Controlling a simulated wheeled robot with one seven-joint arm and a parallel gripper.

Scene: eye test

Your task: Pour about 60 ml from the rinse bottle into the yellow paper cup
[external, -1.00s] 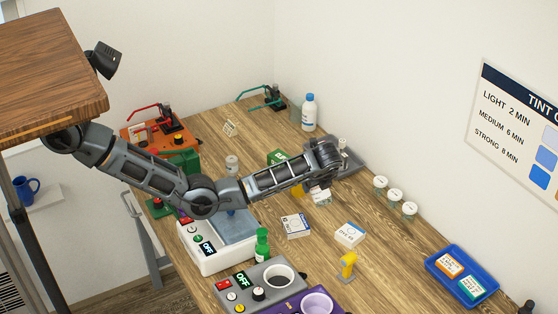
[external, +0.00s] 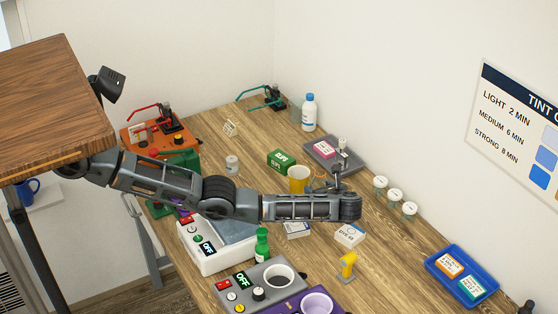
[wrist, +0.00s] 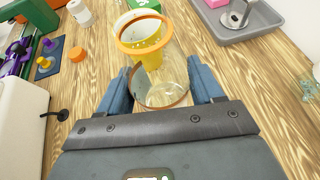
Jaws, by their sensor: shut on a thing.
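The yellow paper cup (external: 299,178) stands upright on the bench, left of my gripper. In the wrist view the cup (wrist: 152,60) shows partly through a clear vessel with an orange rim (wrist: 162,95). My gripper (wrist: 158,80) has its blue fingers on both sides of this clear vessel and is shut on it. In the external view the gripper (external: 333,185) is just right of the cup, and the vessel is small and hard to make out. I cannot tell how much liquid it holds. A white bottle with a blue cap (external: 309,112) stands at the back.
A green box (external: 281,160) stands behind the cup. A grey tray (external: 350,163) with a pink box lies behind my gripper. White boxes (external: 349,235) and a green bottle (external: 262,244) are nearer the front. Several lidded jars (external: 395,195) line the right edge.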

